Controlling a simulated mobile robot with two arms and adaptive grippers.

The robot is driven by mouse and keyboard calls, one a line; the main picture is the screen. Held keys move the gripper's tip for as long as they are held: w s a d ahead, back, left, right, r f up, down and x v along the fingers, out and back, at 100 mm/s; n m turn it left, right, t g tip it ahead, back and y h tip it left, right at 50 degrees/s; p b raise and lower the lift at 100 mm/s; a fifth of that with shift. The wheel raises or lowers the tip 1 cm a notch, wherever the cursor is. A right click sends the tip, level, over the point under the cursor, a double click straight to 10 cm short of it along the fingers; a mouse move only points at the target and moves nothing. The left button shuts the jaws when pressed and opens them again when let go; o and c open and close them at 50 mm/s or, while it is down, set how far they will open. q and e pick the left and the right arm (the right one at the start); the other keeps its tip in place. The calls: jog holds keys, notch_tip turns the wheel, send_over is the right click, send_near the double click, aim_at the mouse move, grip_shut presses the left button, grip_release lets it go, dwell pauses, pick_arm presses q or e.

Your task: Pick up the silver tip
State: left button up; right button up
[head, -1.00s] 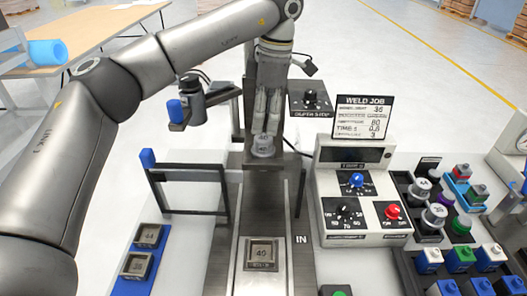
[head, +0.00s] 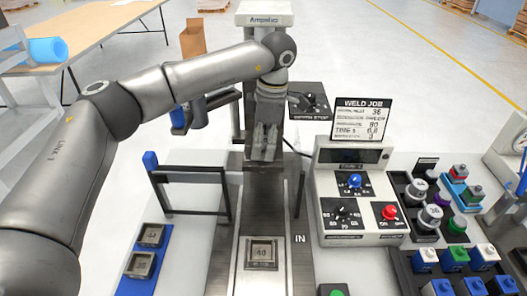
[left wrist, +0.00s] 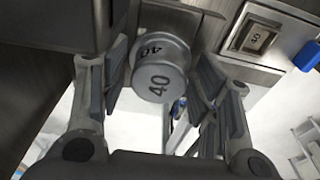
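My left gripper (head: 264,152) hangs in front of the dark column of the welding machine, fingers pointing down. In the left wrist view, the left gripper (left wrist: 160,95) is open, with its finger pads on both sides of a silver cylindrical tip (left wrist: 159,76) marked 40. Gaps show between the pads and the tip. The tip sits against a dark machine part at the top of that view. In the head view I cannot make this tip out behind the fingers. Other silver tips (head: 430,216) stand in the rack at the right. My right gripper is not in view.
A square block marked 40 (head: 262,253) lies in the central channel. A dark frame (head: 188,176) stands left of the column. A control box (head: 354,200) with dials and the weld job sign (head: 362,117) stand to the right. A blue tray (head: 146,262) holds two square blocks.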

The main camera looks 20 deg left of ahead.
pick_arm(q)
jog(key=c, duration=1.1)
jog(key=shift+o, duration=0.2)
